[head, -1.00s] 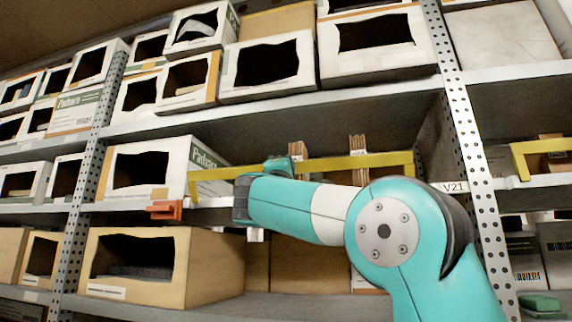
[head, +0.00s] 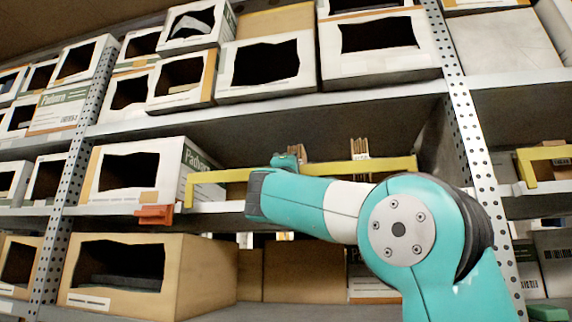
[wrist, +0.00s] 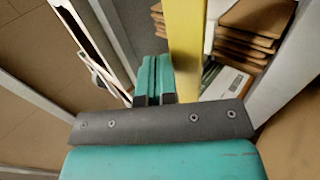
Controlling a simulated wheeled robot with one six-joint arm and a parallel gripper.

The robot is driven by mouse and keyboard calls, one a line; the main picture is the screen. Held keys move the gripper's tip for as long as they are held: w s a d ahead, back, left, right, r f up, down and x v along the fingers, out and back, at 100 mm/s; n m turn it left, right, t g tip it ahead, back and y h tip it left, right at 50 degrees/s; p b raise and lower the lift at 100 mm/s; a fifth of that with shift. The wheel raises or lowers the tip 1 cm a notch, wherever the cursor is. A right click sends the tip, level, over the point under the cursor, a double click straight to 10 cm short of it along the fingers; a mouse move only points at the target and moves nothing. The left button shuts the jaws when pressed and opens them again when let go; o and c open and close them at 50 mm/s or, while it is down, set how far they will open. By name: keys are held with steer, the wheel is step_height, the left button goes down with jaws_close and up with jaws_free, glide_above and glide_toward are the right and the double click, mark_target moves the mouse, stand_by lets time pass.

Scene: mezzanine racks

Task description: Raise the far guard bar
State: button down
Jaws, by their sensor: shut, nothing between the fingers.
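A yellow guard bar (head: 390,165) spans the middle shelf opening, roughly level, with bent-down ends. A second yellow bar (head: 545,154) shows in the bay at the right edge; I cannot tell which one is called far. My gripper (head: 285,160) is mostly hidden behind my own wrist in the head view, by the middle of the first bar. In the wrist view my gripper (wrist: 153,75) is shut and empty, its teal fingers together just left of a yellow bar (wrist: 186,45). Whether they touch it is unclear.
Stacks of brown cardboard (wrist: 250,35) lie behind the bar. A white box (head: 125,175) stands left of it, with an orange clip (head: 155,214) at the shelf edge. A perforated upright (head: 473,150) stands right. The shelf space above the bar looks clear.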

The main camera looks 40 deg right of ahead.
steer(key=shift+w+d+r, duration=0.25)
steer(key=shift+w+d, duration=0.1)
steer(key=shift+d, duration=0.3)
steer(key=shift+w, duration=0.1)
steer(key=s+a+b, duration=0.5)
steer(key=s+a, duration=0.2)
steer(key=a, duration=0.4)
steer(key=shift+s+a, duration=0.35)
steer(key=shift+s, duration=0.05)
